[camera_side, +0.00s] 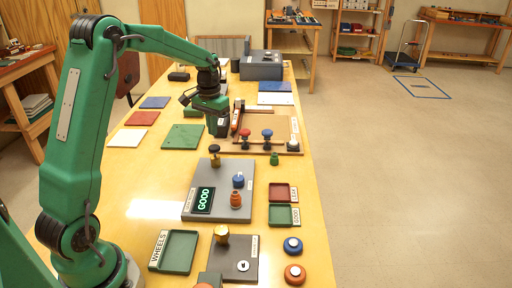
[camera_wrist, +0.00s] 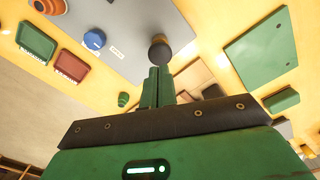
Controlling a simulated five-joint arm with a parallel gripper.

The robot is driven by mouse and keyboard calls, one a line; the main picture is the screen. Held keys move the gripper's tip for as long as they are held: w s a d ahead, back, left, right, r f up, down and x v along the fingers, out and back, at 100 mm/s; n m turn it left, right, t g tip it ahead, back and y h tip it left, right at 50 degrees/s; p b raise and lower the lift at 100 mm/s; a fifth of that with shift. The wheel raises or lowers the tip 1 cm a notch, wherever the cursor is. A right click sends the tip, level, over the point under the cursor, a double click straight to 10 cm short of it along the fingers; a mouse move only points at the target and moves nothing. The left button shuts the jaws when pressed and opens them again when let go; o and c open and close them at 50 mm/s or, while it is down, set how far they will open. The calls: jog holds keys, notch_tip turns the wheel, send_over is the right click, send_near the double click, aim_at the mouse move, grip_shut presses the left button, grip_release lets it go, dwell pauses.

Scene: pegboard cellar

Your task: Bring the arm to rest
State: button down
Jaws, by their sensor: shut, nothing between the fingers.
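My gripper (camera_side: 219,130) hangs over the yellow table (camera_side: 150,212) in the side view, at the left side of a brown wooden board. In the wrist view my gripper (camera_wrist: 156,72) shows two green fingers close together, with nothing seen between them. A dark round knob (camera_wrist: 159,50) appears just beyond the fingertips there; I cannot tell the gap.
The brown wooden board (camera_side: 273,130) carries red and blue knobs. Red (camera_side: 283,192) and green (camera_side: 281,216) trays lie at the right. The floor at the right is open.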

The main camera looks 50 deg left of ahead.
dwell(0.3)
jog(key=shift+s+d+r, duration=0.2)
jog(key=shift+d+r, duration=0.15)
jog(key=shift+r, duration=0.1)
jog(key=s+d+r+m+t, duration=0.1)
jog(key=s+d+r+t, duration=0.2)
jog(key=s+d+r, duration=0.7)
jog(key=s+d+m+t, duration=0.2)
jog(key=s+d, duration=0.6)
jog(key=s, duration=0.4)
jog(key=shift+s+d+f+t, duration=0.2)
jog(key=shift+s+t, duration=0.05)
jog(key=shift+t, duration=0.05)
dwell(2.1)
